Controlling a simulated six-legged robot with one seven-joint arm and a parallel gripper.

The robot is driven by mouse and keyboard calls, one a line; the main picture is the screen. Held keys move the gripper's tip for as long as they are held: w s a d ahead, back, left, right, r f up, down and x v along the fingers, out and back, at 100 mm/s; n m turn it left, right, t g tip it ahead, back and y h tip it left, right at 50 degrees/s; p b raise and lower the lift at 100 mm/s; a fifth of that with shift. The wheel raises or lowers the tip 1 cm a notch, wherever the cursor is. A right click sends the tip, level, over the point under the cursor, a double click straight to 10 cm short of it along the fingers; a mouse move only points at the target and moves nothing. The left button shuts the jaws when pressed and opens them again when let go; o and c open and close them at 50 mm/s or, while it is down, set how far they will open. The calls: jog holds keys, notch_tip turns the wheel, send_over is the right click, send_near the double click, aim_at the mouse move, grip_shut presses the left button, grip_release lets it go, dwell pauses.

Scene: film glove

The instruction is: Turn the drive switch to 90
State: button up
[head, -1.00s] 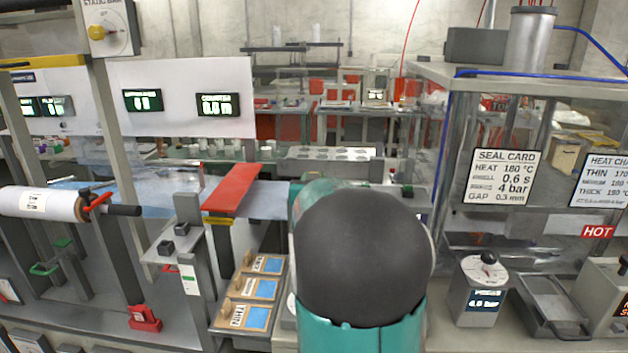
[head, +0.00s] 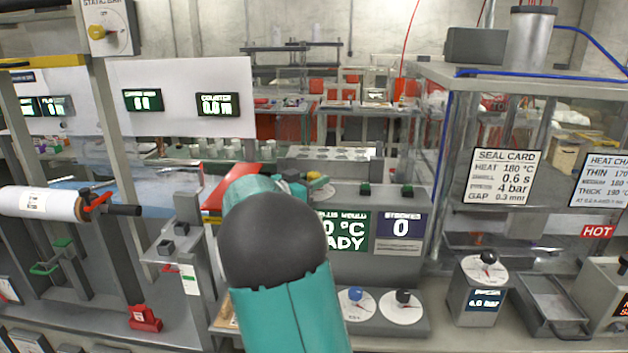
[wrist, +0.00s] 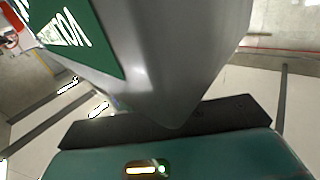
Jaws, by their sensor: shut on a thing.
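My gripper (head: 292,178) is at the back left of a grey console, beside a small yellow-green part on a pale round plate (head: 320,184). This part may be the drive switch, but no label on it can be read. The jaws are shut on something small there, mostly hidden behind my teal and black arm. In the wrist view, my gripper's dark end (wrist: 170,125) lies close to a grey housing (wrist: 180,60) with a green display (wrist: 85,35). The gripped part and its angle cannot be made out there.
The console carries a green display (head: 345,232), a stacked counter (head: 400,226), and blue (head: 355,293) and black (head: 403,296) knobs in front. A red bar (head: 232,180) lies left of it. A glass enclosure with a HOT sign (head: 598,231) stands to the right.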

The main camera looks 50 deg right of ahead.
jog(key=shift+r+m+g, duration=0.1)
jog(key=shift+m+g, duration=1.1)
jog(key=shift+g, duration=0.6)
jog(key=shift+r+y, duration=0.1)
jog(key=shift+y, duration=0.2)
jog(key=o, duration=1)
jog(key=shift+c, duration=0.2)
jog(key=v, duration=1.3)
jog(key=shift+a, duration=0.35)
jog(key=shift+w, duration=0.2)
